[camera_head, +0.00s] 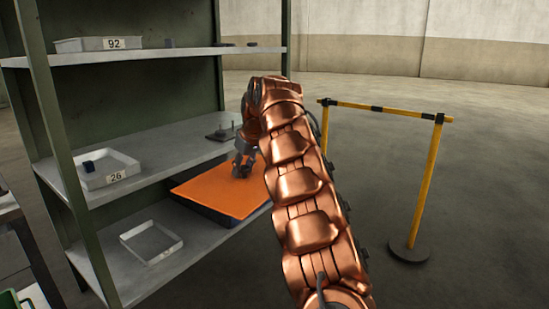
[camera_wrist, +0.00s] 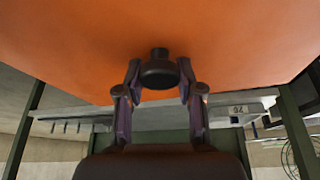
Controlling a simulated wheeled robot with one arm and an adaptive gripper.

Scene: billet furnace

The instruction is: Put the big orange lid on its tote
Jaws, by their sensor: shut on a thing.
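The big orange lid (camera_head: 208,190) is a flat panel at the right end of the shelf unit in the head view. It fills the upper part of the wrist view (camera_wrist: 90,40). My gripper (camera_head: 243,168) is over the lid, with its fingers shut on the lid's dark round knob (camera_wrist: 158,74). A dark grey tote (camera_head: 207,211) shows as a strip under the lid's front edge, on the lower shelf. The lid looks roughly level over it. I cannot tell whether the lid touches the tote's rim all round. My arm hides the lid's right side.
A dark flat item (camera_head: 221,134) lies behind the lid. A yellow barrier (camera_head: 428,185) stands right of my arm on open floor.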

